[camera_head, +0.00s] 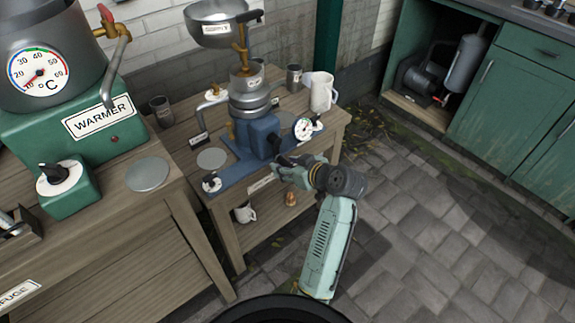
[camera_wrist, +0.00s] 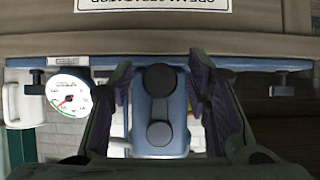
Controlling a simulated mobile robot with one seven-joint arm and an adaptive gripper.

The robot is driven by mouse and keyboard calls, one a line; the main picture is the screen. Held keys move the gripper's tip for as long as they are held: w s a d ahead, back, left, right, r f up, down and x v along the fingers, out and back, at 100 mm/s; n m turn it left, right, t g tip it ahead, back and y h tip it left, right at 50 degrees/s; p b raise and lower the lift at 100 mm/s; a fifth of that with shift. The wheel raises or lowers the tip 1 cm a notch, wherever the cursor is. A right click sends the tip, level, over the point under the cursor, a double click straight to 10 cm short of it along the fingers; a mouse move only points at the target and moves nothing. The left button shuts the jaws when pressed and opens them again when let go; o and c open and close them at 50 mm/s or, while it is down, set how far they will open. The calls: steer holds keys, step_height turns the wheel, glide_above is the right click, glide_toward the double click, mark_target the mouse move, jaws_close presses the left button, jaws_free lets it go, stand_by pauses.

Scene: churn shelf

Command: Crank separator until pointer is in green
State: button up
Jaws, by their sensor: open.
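The separator (camera_head: 247,100) stands on the wooden bench, with a silver bowl on top and a blue base. Its white round gauge (camera_head: 304,129) faces me on the right side; it also shows in the upside-down wrist view (camera_wrist: 68,94). I cannot tell whether its pointer lies in the green. The black crank (camera_wrist: 160,105) is in front of the blue body, with two round ends. My gripper (camera_wrist: 160,78) is open, its fingers on either side of the crank's upper end in the wrist view. I cannot tell whether they touch it. In the head view my gripper (camera_head: 283,165) partly hides the crank.
A white jug (camera_head: 320,93) and a metal cup (camera_head: 293,77) stand behind the gauge. A green warmer (camera_head: 85,135) with a dial is on the left bench. The paved floor at right is clear.

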stand_by(0.3)
steer(key=shift+p+v, duration=1.95)
steer(key=shift+v, duration=1.85)
steer(key=shift+s+r, duration=0.1)
steer(key=shift+r, duration=0.05)
steer(key=shift+d, duration=0.1)
